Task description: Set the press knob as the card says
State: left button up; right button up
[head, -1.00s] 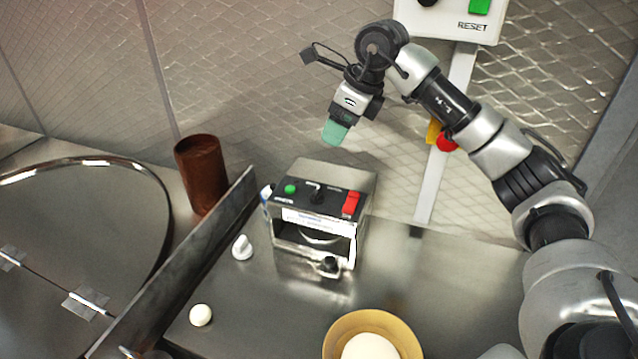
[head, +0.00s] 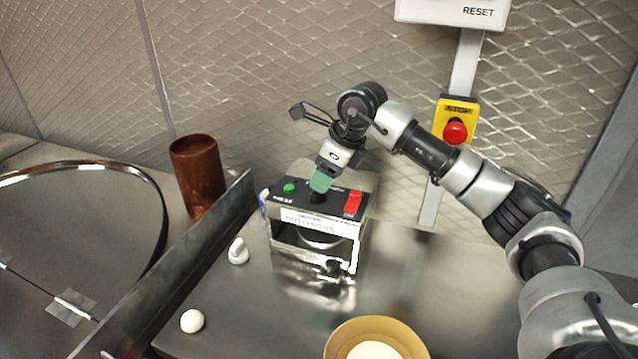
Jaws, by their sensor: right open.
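The press (head: 360,221) is a small steel machine with a black top panel. The panel bears a green button (head: 289,188), a red switch (head: 353,202) and a dark knob (head: 317,196) between them. A white label strip (head: 318,222) runs along the front below the panel; its writing is too small to read. My right gripper (head: 319,184), with green fingertips, is open and points down at the knob. Its fingertips hide part of the knob; I cannot tell if they touch it. No separate card can be made out. My left gripper is not in view.
A white dough ball (head: 192,321) and a pale knob-like piece (head: 238,251) lie left of the press. A bowl (head: 375,332) holding a white ball stands in front. A brown cylinder (head: 197,175) stands behind a metal divider (head: 190,257). A red stop button (head: 454,132) is on the wall post.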

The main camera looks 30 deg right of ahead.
aim_at(317, 194)
jog(key=shift+p+x, duration=0.35)
jog(key=shift+x, duration=1.85)
jog(key=shift+c, duration=0.3)
